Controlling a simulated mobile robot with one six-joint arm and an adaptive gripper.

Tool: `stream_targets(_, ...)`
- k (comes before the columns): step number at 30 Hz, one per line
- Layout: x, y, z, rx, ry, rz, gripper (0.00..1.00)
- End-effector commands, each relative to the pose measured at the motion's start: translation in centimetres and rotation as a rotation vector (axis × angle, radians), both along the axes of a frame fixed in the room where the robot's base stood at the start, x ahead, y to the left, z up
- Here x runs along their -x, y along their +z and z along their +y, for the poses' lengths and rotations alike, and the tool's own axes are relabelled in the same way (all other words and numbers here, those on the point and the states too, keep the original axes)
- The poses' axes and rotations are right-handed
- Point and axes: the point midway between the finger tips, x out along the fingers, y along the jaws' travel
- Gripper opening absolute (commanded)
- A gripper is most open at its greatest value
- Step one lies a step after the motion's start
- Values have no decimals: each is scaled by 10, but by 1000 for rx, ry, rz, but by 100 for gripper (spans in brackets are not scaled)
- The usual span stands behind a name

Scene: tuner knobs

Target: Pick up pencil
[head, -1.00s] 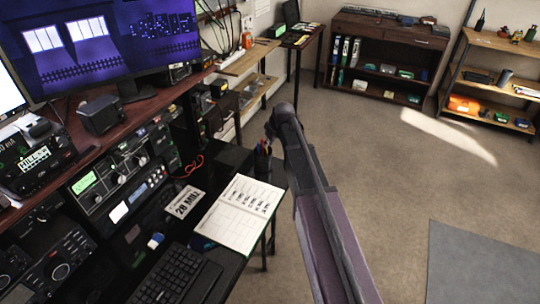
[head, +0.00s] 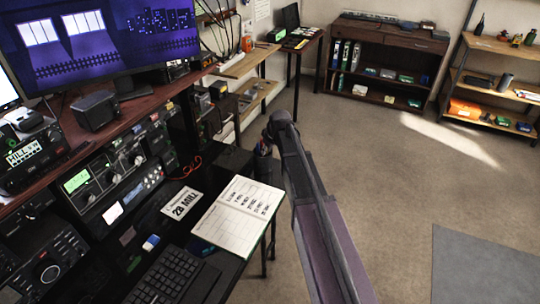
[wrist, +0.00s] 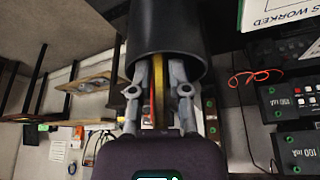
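A yellow pencil (wrist: 159,85) stands in a dark pen cup (wrist: 167,28). In the wrist view it runs between the two grey fingers of my gripper (wrist: 159,68), with a thin red-brown stick close beside it. The fingertips reach to the cup's mouth, one on either side of the pencil, and gaps seem to show between fingers and pencil. In the head view my gripper (head: 267,142) is over the cup (head: 263,165) at the desk's far right corner. The arm hides much of the cup there, and I cannot make out the pencil.
An open notebook (head: 238,217), a white card (head: 182,203), an eraser (head: 151,242) and a keyboard (head: 172,276) lie on the black desk. Radios (head: 103,180) and a monitor (head: 100,45) stand at the left.

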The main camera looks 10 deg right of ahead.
Motion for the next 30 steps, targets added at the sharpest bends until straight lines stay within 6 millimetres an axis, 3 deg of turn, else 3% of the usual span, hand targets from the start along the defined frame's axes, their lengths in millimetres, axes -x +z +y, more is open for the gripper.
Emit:
stream_targets(8,0,0,0,0,0,0,23)
stream_targets(11,0,0,0,0,0,0,0)
stream_targets(30,0,7,0,0,0,0,0)
